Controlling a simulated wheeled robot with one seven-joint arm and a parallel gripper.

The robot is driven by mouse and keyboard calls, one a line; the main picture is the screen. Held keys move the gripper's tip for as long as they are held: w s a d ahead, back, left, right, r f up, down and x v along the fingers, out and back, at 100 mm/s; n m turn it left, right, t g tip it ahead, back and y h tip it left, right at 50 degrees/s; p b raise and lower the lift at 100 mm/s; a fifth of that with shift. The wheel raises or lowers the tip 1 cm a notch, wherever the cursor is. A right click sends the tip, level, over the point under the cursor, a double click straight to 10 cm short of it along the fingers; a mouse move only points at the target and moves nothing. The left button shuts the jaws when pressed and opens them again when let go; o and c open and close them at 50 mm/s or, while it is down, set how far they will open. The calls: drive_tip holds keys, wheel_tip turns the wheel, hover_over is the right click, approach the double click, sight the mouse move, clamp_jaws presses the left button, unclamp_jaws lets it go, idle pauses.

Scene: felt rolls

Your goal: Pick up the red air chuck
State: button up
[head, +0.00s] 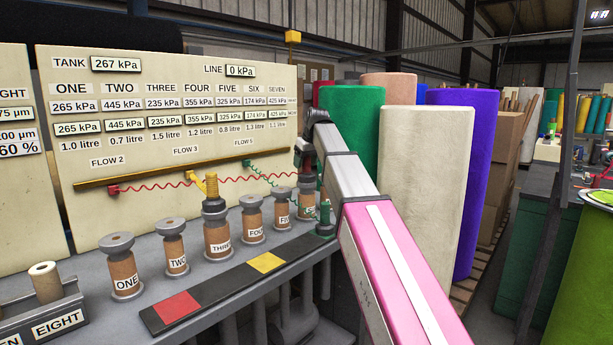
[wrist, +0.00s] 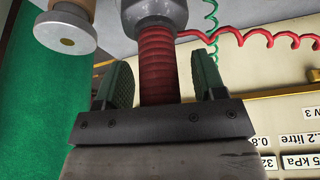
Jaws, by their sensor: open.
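The red air chuck (wrist: 158,65) shows in the wrist view as a ribbed red handle under a grey collar, with a red coiled hose (wrist: 265,38) running off to the right. My gripper (wrist: 162,72) is open, its two green-padded fingers on either side of the red handle, with a visible gap at each side. The red chuck is mostly hidden there, and the red coil (head: 240,178) stretches across to that spot.
A yellow chuck (head: 211,187) stands on spool THREE (head: 217,235). A green chuck (head: 325,214) with a green coil is close beside my gripper. The gauge board (head: 120,180) stands behind the row. Tall felt rolls (head: 425,185) stand right of my arm.

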clamp_jaws()
